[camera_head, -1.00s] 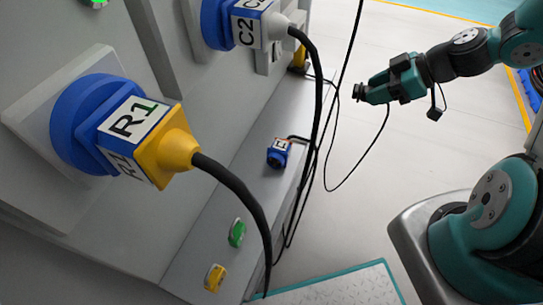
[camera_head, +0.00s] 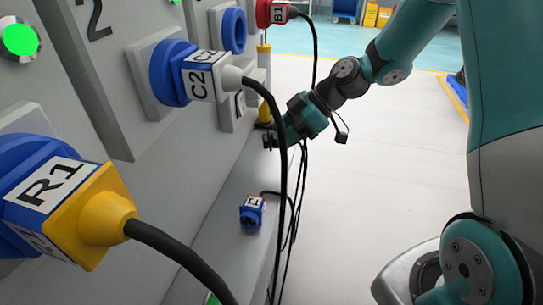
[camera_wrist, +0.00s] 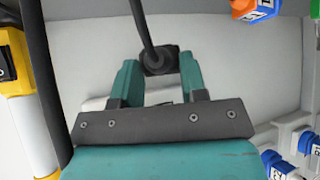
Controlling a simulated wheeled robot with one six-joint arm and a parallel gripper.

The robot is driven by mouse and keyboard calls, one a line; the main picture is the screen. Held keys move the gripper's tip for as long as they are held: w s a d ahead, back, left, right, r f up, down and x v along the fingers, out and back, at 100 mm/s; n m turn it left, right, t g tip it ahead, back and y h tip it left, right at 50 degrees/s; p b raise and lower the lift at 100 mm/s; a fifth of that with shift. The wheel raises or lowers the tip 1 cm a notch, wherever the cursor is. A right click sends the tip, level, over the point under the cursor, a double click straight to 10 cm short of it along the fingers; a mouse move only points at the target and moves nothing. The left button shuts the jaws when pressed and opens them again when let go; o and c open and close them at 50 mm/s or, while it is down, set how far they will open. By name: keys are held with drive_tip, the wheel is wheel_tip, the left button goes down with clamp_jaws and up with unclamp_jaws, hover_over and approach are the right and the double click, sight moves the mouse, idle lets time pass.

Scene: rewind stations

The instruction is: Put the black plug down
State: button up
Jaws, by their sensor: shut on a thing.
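My gripper (camera_wrist: 158,85) is shut on the black plug (camera_wrist: 158,60), which sits between the tips of its two teal fingers in the wrist view. A black cable runs from the plug up out of that picture. In the head view my gripper (camera_head: 276,138) is beyond the C2 plug, near the far part of the ledge, and points left toward the panel. There the black plug (camera_head: 268,141) is a small dark shape at its tip. The head view does not clearly show whether the plug touches anything.
The grey ledge (camera_head: 222,240) carries a blue T1 plug (camera_head: 251,211). The yellow R1 plug (camera_head: 90,215) and white C2 plug (camera_head: 215,77) sit in panel sockets, and their cables hang in front. A red B1 plug (camera_head: 277,13) is farther off. Pale floor (camera_head: 380,180) lies open at right.

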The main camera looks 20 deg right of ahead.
sight(273, 139)
drive_tip(key=shift+w+a, duration=0.6)
drive_tip(key=shift+a, duration=0.25)
drive_tip(key=shift+w+a+f+b, duration=0.1)
drive_tip(key=shift+a+f+b, duration=0.1)
drive_tip(key=shift+f, duration=0.35)
drive_tip(key=shift+w+a+f+b, duration=0.1)
drive_tip(key=shift+f+b, duration=0.1)
drive_tip(key=shift+f, duration=0.35)
wheel_tip(273, 139, down, 4)
drive_tip(key=shift+f+b, duration=0.15)
drive_tip(key=shift+b, duration=0.5)
drive_tip(key=shift+w+f, duration=0.1)
drive_tip(key=shift+f, duration=0.15)
drive_tip(key=shift+a+f, duration=0.1)
drive_tip(key=shift+f, duration=0.1)
drive_tip(key=o, duration=1)
drive_tip(key=shift+r, duration=0.1)
drive_tip(key=shift+r, duration=0.1)
